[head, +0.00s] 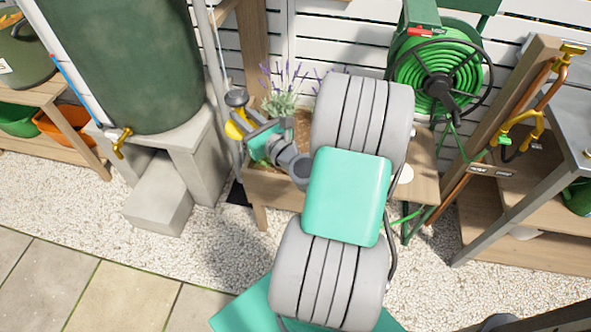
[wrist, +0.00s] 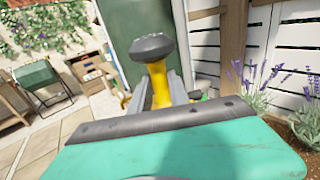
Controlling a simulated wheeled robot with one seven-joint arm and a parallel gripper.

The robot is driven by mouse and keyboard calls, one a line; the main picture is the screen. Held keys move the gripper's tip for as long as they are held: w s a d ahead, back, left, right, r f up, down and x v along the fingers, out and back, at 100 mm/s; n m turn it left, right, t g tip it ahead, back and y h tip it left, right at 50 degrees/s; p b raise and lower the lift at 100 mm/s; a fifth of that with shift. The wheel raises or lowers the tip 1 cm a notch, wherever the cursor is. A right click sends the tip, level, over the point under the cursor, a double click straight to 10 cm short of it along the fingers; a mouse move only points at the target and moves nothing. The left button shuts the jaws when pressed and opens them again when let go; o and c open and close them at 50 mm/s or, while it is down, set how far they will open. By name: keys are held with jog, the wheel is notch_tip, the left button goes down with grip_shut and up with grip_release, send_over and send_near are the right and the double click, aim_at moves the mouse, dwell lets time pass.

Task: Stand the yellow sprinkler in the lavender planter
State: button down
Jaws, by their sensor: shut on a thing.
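The yellow sprinkler (head: 234,130) has a dark grey round head on top. In the wrist view the yellow sprinkler (wrist: 160,87) stands between my two grey fingers, head up and roughly upright. My gripper (head: 246,126) is shut on it; it also shows in the wrist view (wrist: 160,94). The lavender planter (head: 268,187) is a wooden box with soil and purple-flowered lavender. The sprinkler is held high near the planter's left end. My arm covers the planter's right part.
A large green water barrel (head: 130,65) with a brass tap stands on concrete blocks at the left. Lavender stems (wrist: 250,85) rise right of my gripper in the wrist view. Gravel lies in front.

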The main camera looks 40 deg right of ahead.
jog(key=s+d+f+m+h+b, duration=0.25)
jog(key=s+d+f+b, duration=0.2)
jog(key=d+f, duration=0.25)
jog(key=s+d+f+m+h+b, duration=0.1)
jog(key=s+d+f+h+b, duration=0.2)
jog(key=d+f+b, duration=0.4)
jog(key=shift+g, duration=0.3)
jog(key=w+d+f+b, duration=0.2)
jog(key=w+f+b, duration=0.1)
jog(key=f, duration=0.1)
jog(key=w+d+f+b, duration=0.3)
jog(key=w+f, duration=0.1)
jog(key=f, duration=0.1)
jog(key=w+d+f+b, duration=0.3)
jog(key=f, duration=0.1)
jog(key=shift+w+f, duration=0.3)
jog(key=shift+w, duration=0.05)
jog(key=shift+r, duration=0.2)
jog(key=shift+f, duration=0.55)
jog(key=c, duration=1.2)
grip_release()
jog(key=shift+a+f, duration=0.15)
jog(key=shift+c, duration=0.2)
